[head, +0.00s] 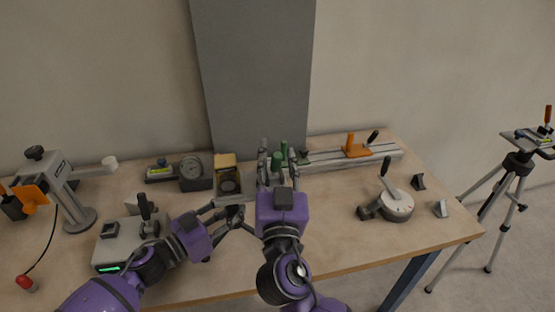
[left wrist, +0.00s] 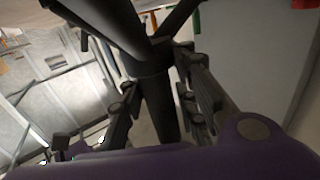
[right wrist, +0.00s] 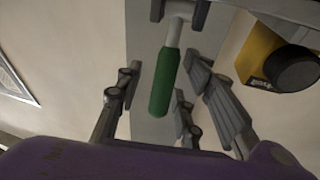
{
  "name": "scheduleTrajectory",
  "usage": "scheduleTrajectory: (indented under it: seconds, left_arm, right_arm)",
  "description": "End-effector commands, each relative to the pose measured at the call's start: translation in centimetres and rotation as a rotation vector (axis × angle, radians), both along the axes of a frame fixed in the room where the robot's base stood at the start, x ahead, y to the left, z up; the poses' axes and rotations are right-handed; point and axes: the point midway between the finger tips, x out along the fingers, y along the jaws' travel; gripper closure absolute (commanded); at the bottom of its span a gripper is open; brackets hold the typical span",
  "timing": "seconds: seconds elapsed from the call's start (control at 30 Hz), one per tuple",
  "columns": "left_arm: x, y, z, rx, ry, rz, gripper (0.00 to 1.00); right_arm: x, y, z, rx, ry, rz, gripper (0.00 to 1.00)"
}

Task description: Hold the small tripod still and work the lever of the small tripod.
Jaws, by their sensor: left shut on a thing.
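The small tripod (head: 236,218) stands on the table with dark splayed legs, and a yellow box with a round dark front (head: 227,178) sits on top. My left gripper (head: 222,212) is shut on its dark central post (left wrist: 157,100), with a finger on each side of it in the left wrist view. A green-handled lever (right wrist: 161,85) on a grey rod shows in the right wrist view. My right gripper (right wrist: 150,105) is open, its fingers on either side of the green handle with visible gaps. In the head view the right hand partly hides the lever.
A rail with an orange carriage (head: 357,151) lies behind on the right. A dial gauge (head: 194,171) stands at the left of the yellow box. A grey box with a green light (head: 122,244) is near my left arm. A round lever device (head: 397,205) stands right; table between is clear.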

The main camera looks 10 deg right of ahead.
Motion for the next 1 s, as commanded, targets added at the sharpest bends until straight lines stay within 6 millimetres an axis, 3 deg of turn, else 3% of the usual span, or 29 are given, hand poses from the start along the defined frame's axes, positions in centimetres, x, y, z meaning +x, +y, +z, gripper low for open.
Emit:
scheduleTrajectory:
  seconds: [0.27, 0.7, 1.0]
  left_arm:
    - [0.0, 0.1, -0.2, -0.002, 0.006, 0.002, 1.0]
    - [0.0, 0.0, -0.1, -0.002, 0.006, 0.002, 1.0]
    - [0.0, 0.0, -0.1, -0.002, 0.006, 0.001, 1.0]
  right_arm:
    - [-1.0, 0.2, -0.2, 0.003, 0.002, 0.002, 0.65]
    - [-9.1, 1.0, -1.9, 0.001, 0.004, -0.001, 0.65]
    - [-11.7, 1.4, -2.3, 0.0, 0.0, 0.001, 0.65]
